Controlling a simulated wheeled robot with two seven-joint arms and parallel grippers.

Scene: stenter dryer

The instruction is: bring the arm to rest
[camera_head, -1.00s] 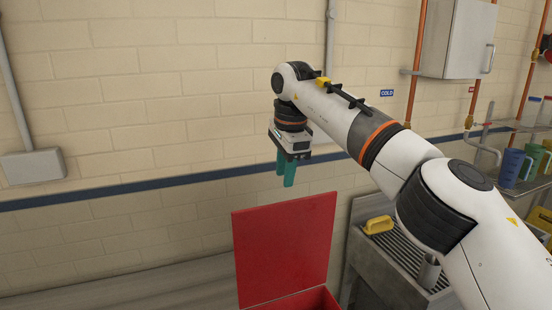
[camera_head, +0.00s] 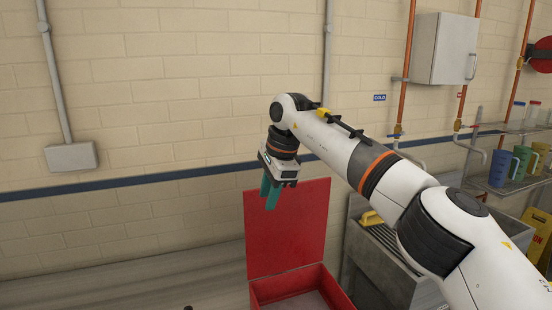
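My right arm (camera_head: 345,155) reaches in from the lower right, and its forearm slopes up to a bent wrist. My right gripper (camera_head: 270,195) hangs from that wrist with its teal fingers pointing down and slightly left. The two fingers overlap in this view, so the gap between them cannot be judged. I see no object in them. The gripper appears in front of the upper left part of the red box's raised lid (camera_head: 290,235). My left gripper is not in view.
The open red box (camera_head: 285,284) stands below my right gripper. A grey sink (camera_head: 370,262) with a yellow-handled item (camera_head: 371,218) is to its right, partly behind my arm. Several jugs (camera_head: 500,168) stand on the right shelf.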

